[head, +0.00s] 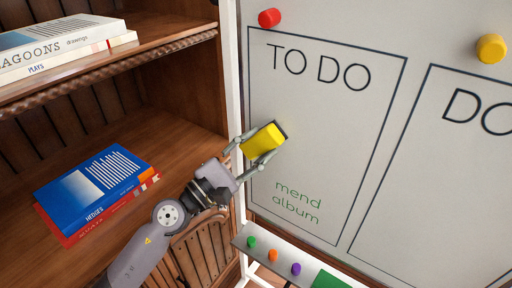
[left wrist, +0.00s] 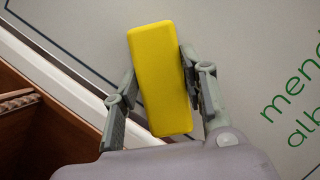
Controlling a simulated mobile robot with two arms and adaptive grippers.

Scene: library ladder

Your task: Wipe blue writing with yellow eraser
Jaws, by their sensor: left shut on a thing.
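My left gripper (head: 254,151) is shut on the yellow eraser (head: 261,141), with its fingers on either side of it. The eraser is at the whiteboard (head: 320,150), in the left part of the TO DO box; its dark side faces the board, and I cannot tell if it touches. The left wrist view also shows the eraser (left wrist: 160,80) between the fingers. No blue writing shows in either view. Green writing, "mend album" (head: 297,202), is below and right of the eraser; part of it shows in the left wrist view (left wrist: 298,100). My right gripper is not in view.
A white tray (head: 262,236) under the board holds green, orange and purple pieces and a green item (head: 330,279). Red (head: 269,18) and yellow (head: 491,48) round magnets sit high on the board. A wooden bookcase (head: 180,140) with books stands left.

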